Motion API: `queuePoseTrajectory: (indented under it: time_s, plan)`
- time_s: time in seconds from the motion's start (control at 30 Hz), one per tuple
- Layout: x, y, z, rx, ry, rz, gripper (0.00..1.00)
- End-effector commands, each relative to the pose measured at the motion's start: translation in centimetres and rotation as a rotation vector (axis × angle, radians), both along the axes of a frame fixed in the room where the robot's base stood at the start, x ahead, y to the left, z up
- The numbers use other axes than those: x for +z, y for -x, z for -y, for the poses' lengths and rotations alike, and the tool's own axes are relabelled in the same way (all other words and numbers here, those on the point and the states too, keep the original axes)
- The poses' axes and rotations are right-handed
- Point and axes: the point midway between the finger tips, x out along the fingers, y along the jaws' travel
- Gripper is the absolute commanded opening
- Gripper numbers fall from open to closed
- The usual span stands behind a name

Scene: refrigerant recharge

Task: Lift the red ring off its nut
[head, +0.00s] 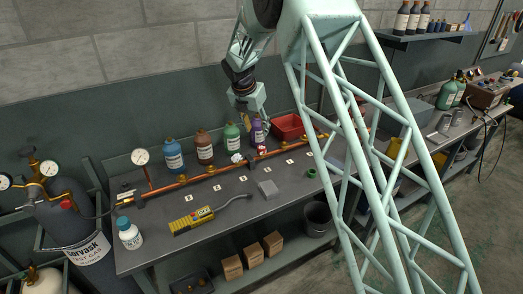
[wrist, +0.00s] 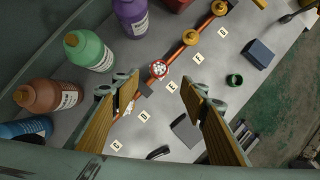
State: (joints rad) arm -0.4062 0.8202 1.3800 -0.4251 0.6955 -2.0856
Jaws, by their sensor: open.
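The red ring (wrist: 158,69) sits around a fitting on the copper pipe, with white showing inside it. In the head view the red ring (head: 262,150) is small, near the middle of the pipe. My gripper (wrist: 160,88) is open and empty. Its two tan-padded fingers are apart, above the bench, with the ring just beyond the gap between the tips in the wrist view. In the head view my gripper (head: 255,117) hangs over the back of the bench by the purple bottle, its fingers hard to make out. The nut under the ring is mostly hidden.
The copper pipe (head: 183,182) runs along the bench with brass fittings.

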Motion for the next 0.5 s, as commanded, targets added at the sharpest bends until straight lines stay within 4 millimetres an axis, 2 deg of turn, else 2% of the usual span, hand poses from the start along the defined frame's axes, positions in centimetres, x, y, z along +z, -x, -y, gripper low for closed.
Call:
queuePoseTrajectory:
  time_s: [0.27,0.5]
  plan:
    - [-0.3,-0.1,0.1,-0.001,0.000,0.000,0.40]
    - [-2.2,-0.8,0.4,-0.002,0.001,-0.001,0.40]
